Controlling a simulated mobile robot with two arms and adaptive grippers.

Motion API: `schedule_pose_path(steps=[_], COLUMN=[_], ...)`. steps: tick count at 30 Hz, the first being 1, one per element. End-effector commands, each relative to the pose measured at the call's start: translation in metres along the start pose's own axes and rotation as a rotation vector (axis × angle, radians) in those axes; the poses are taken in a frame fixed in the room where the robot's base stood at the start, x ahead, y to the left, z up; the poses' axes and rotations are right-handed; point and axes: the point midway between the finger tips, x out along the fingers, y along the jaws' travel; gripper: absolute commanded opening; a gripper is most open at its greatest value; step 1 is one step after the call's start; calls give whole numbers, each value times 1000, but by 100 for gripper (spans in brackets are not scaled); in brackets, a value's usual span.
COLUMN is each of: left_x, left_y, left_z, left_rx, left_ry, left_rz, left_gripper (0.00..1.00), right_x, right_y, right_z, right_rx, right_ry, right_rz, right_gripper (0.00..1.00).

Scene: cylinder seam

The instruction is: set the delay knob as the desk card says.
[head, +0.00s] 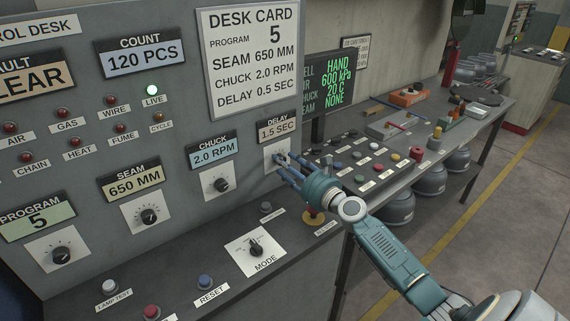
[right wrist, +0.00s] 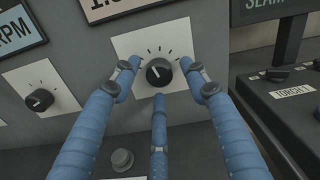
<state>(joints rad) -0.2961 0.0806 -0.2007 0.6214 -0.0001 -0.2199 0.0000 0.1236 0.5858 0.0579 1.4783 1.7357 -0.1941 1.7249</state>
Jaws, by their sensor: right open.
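The desk card (head: 249,62) hangs on the panel and reads program 5, seam 650 mm, chuck 2.0 rpm, delay 0.5 sec. The delay display (head: 277,130) reads 1.5 SEC. The delay knob (right wrist: 158,72) is black, on a white plate with tick marks, its white pointer line up and slightly left. In the head view my fingers largely hide it. My right gripper (head: 283,163) is at the delay plate, open. In the right wrist view its three blue fingers spread around the knob, two above at the sides and one below, with no clear contact. My left gripper is not in view.
The chuck knob (head: 221,185) and its 2.0 RPM display (head: 214,151) are left of the delay knob. The seam knob (head: 149,216) is further left. Rows of buttons lie to the right.

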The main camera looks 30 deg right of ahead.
Motion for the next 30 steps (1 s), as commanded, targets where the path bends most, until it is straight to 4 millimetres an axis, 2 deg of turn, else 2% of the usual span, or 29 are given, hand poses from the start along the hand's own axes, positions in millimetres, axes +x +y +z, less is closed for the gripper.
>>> schedule_pose_path(steps=[1, 4, 11, 15, 17, 18, 30], left_x=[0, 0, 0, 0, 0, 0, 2], left_y=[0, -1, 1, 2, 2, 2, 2], left_z=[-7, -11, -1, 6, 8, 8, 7], left_rx=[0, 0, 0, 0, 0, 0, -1], left_ry=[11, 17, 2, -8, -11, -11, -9], left_rz=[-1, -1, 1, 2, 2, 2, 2], left_gripper=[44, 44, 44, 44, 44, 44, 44], right_x=[3, 5, 5, 5, 5, 5, 4], right_y=[0, 0, 0, 0, 0, 0, 1], right_z=[1, 0, 0, 0, 0, 0, -2], right_rx=[0, 0, 0, 0, 0, 0, -45], right_ry=[-1, 0, 0, 0, 0, 0, 2], right_rz=[0, 1, 1, 0, 0, 1, 1], right_gripper=[44, 44, 42, 14, 3, 0, 0])
